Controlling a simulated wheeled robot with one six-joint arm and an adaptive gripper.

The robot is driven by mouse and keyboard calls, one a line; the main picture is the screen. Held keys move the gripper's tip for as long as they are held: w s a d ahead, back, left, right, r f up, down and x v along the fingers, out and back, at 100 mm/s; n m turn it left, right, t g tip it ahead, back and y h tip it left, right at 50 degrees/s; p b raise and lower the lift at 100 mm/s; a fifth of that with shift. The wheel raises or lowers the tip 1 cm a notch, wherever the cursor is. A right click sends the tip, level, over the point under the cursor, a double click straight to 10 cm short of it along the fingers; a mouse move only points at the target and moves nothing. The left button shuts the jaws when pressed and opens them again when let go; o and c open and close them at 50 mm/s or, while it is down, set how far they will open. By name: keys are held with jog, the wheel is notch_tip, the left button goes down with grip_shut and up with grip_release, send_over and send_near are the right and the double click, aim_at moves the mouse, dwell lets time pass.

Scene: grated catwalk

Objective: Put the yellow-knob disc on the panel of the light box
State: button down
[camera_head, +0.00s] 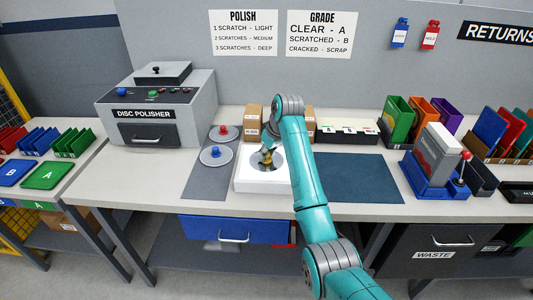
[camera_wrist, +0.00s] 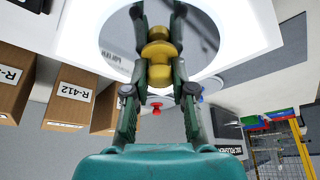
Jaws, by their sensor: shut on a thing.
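The yellow-knob disc, a silvery disc, shows in the wrist view (camera_wrist: 200,40) and in the head view (camera_head: 280,162). My gripper (camera_wrist: 158,45) is shut on its yellow knob (camera_wrist: 159,73). In the head view my gripper (camera_head: 267,155) is over the light box (camera_head: 262,184), a low white box on the bench. The disc lies within the outline of the box's white top panel (camera_wrist: 245,15). I cannot tell whether it touches the panel or hangs just above it. My arm hides the box's right side in the head view.
A red-knob disc (camera_head: 223,131) and a blue-knob disc (camera_head: 215,155) lie on the grey mat (camera_head: 203,183) left of the box. Brown cartons (camera_head: 253,124) stand behind. The dark blue mat (camera_head: 358,178) to the right is clear. The disc polisher (camera_head: 155,110) stands at the left.

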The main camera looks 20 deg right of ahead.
aim_at(272, 164)
jog(key=shift+f, duration=0.1)
jog(key=c, duration=1)
grip_release()
jog(key=shift+o, duration=0.2)
jog(key=v, duration=0.7)
jog(key=shift+r, duration=0.35)
jog(key=shift+s, duration=0.1)
